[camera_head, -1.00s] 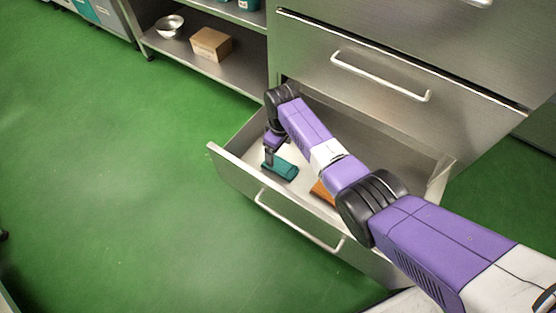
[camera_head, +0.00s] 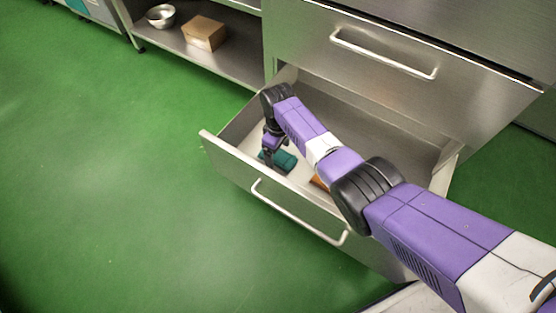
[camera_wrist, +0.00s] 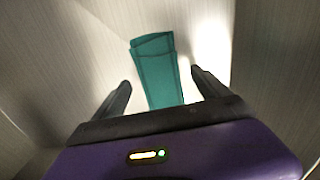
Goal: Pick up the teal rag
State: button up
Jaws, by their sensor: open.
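The teal rag (camera_head: 284,160) lies folded on the floor of the open drawer (camera_head: 228,148), toward its left end. In the wrist view the rag (camera_wrist: 157,70) is a long teal strip that runs down between my two fingers. My gripper (camera_wrist: 160,92) is open, with one dark finger on each side of the rag and gaps between them. In the head view my gripper (camera_head: 271,164) reaches down into the drawer at the rag. The near end of the rag is hidden behind the gripper body in the wrist view.
An orange-brown item (camera_head: 319,183) lies in the drawer right of the rag, partly hidden by my arm. The drawer's front wall and handle (camera_head: 300,213) stand close by. A closed drawer (camera_head: 400,90) is above. A shelf at left holds a cardboard box (camera_head: 204,34) and a metal bowl (camera_head: 161,16).

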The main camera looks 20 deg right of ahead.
aim_at(278, 155)
jog(key=shift+f, duration=0.45)
jog(key=shift+c, duration=0.4)
jog(key=c, duration=1.4)
jog(key=shift+o, duration=0.2)
jog(key=shift+r, duration=0.1)
notch_tip(278, 155, up, 20)
jog(key=p, duration=1.1)
